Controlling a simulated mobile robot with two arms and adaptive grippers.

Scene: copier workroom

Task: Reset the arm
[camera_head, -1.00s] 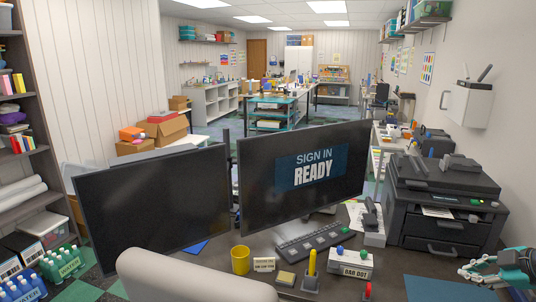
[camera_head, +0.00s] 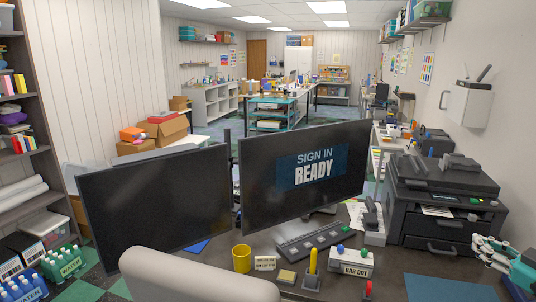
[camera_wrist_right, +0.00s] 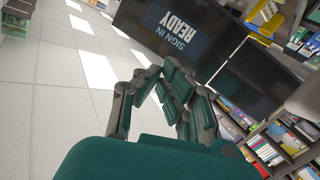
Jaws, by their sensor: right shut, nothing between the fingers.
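My right gripper (camera_head: 480,252) shows at the right edge of the head view, with teal and grey fingers, above the right side of the desk and in front of the printer. In the right wrist view its fingers (camera_wrist_right: 158,72) are closed together, with nothing held between them. The wrist picture is turned roughly upside down, and the sign-in monitor (camera_wrist_right: 190,28) shows beyond the fingers. Most of my right arm is outside the head view. My left arm and gripper are not in view.
The desk (camera_head: 390,265) holds two monitors, a keyboard (camera_head: 310,242), a yellow mug (camera_head: 242,258), a blue mat (camera_head: 450,289) and a black printer (camera_head: 445,205) near my right gripper. A chair back (camera_head: 195,278) stands in front. Open air surrounds the gripper.

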